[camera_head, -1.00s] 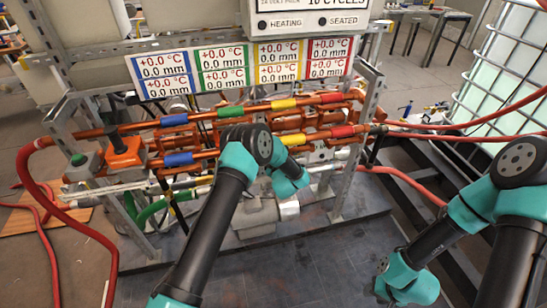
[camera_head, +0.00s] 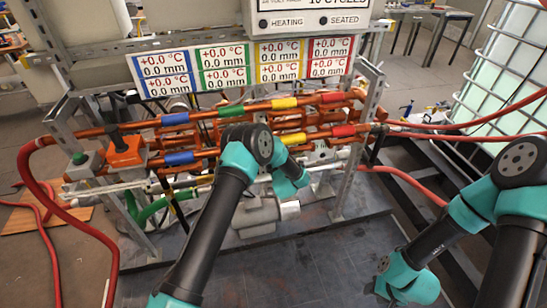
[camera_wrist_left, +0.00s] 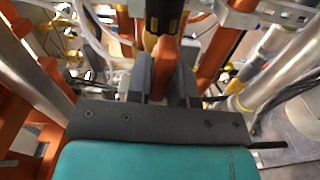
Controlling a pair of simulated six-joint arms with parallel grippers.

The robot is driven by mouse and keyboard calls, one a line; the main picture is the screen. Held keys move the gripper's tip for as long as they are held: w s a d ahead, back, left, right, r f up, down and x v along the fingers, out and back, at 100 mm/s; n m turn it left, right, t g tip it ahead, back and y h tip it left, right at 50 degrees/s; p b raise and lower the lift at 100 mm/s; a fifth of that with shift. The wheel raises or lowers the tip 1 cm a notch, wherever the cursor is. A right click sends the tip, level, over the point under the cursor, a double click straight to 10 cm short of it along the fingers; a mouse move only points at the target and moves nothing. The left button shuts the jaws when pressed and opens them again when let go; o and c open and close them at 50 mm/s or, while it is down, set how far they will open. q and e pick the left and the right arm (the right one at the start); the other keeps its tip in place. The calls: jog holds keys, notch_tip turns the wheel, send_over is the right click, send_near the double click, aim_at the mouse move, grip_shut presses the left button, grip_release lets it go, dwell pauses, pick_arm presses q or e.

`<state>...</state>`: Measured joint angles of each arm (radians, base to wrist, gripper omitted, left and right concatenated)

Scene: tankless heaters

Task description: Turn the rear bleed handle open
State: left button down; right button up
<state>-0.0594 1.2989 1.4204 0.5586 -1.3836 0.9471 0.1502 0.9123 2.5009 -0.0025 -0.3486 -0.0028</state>
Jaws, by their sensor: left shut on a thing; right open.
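An orange rack (camera_head: 270,150) carries two rows of tubes with blue, green, yellow and red bands. My left arm reaches across its front in the head view; its wrist (camera_head: 290,180) hides part of the lower pipes, and its fingers are hidden there. In the left wrist view my left gripper (camera_wrist_left: 167,85) is shut on an upright orange lever-like piece (camera_wrist_left: 165,65), below a yellow and black part (camera_wrist_left: 163,15). I cannot tell from the frames whether this piece is the rear bleed handle. My right gripper (camera_head: 405,286) is low at the right, away from the rack; its fingers barely show.
A display board (camera_head: 240,68) hangs above the rack. A grey motor-like cylinder (camera_head: 262,216) sits under it. Red hoses (camera_head: 400,180) run off to the right, and another red hose (camera_head: 85,235) loops at the left. The dark base plate (camera_head: 300,265) is clear in front.

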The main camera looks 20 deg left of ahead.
dwell(0.4)
pick_arm(q)
jog(key=c, duration=1.1)
grip_release()
jog(key=v, duration=1.7)
jog(key=shift+s, duration=0.2)
